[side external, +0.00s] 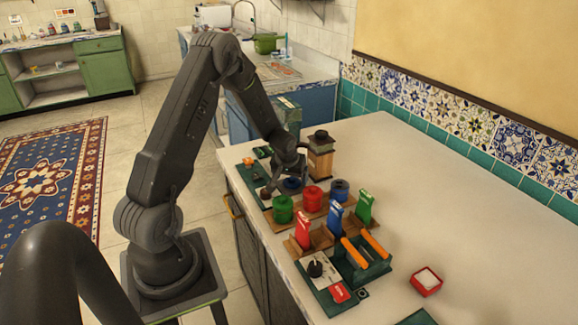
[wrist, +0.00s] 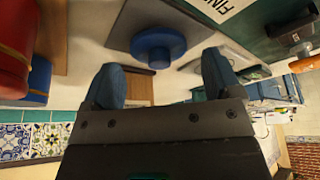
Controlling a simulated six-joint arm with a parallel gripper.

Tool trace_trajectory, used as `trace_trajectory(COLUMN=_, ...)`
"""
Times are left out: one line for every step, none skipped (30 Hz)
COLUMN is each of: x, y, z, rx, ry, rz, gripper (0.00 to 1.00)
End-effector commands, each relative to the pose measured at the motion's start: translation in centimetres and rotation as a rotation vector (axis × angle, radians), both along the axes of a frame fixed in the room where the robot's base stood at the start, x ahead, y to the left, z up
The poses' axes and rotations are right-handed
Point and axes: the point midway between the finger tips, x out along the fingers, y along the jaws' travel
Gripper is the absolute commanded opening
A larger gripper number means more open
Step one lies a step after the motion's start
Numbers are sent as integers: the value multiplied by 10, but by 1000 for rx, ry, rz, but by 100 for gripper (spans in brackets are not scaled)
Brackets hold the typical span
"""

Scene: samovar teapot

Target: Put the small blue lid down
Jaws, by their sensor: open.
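The small blue lid (wrist: 157,47) is a round disc with a raised middle. In the wrist view it lies on a dark grey square pad (wrist: 122,40), just beyond my fingertips. My gripper (wrist: 166,68) is open, with one finger to each side of the lid and a gap visible on both sides. In the side view my gripper (side external: 287,178) is low over the far end of the counter, and the lid (side external: 291,184) shows partly under it.
Red (side external: 312,198), green (side external: 283,209) and blue (side external: 340,190) canisters stand close by. A wooden block tower with a dark top (side external: 320,155) is just behind my gripper. Upright red, blue and green packets stand nearer the camera.

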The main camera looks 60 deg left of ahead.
Motion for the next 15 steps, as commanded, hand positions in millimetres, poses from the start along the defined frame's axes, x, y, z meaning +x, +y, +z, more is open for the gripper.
trace_trajectory(x=-1, y=-2, z=9, rx=2, ry=-4, rz=1, gripper=84)
trace_trajectory(x=-3, y=-3, z=14, rx=3, ry=-4, rz=0, gripper=84)
trace_trajectory(x=-5, y=-5, z=21, rx=4, ry=-5, rz=0, gripper=84)
trace_trajectory(x=-7, y=-7, z=27, rx=3, ry=-5, rz=1, gripper=84)
trace_trajectory(x=-8, y=-9, z=33, rx=4, ry=-5, rz=0, gripper=84)
trace_trajectory(x=-11, y=-11, z=41, rx=4, ry=-4, rz=0, gripper=84)
trace_trajectory(x=-12, y=-13, z=46, rx=3, ry=-5, rz=1, gripper=84)
trace_trajectory(x=-14, y=-15, z=52, rx=3, ry=-5, rz=1, gripper=84)
trace_trajectory(x=-16, y=-17, z=60, rx=5, ry=-4, rz=-1, gripper=84)
trace_trajectory(x=-18, y=-19, z=65, rx=4, ry=-4, rz=0, gripper=84)
trace_trajectory(x=-19, y=-20, z=70, rx=4, ry=-5, rz=1, gripper=84)
trace_trajectory(x=-21, y=-22, z=76, rx=4, ry=-4, rz=0, gripper=84)
trace_trajectory(x=-23, y=-24, z=80, rx=4, ry=-3, rz=-1, gripper=84)
trace_trajectory(x=-24, y=-25, z=84, rx=4, ry=-2, rz=-1, gripper=84)
trace_trajectory(x=-25, y=-26, z=89, rx=4, ry=-2, rz=-1, gripper=84)
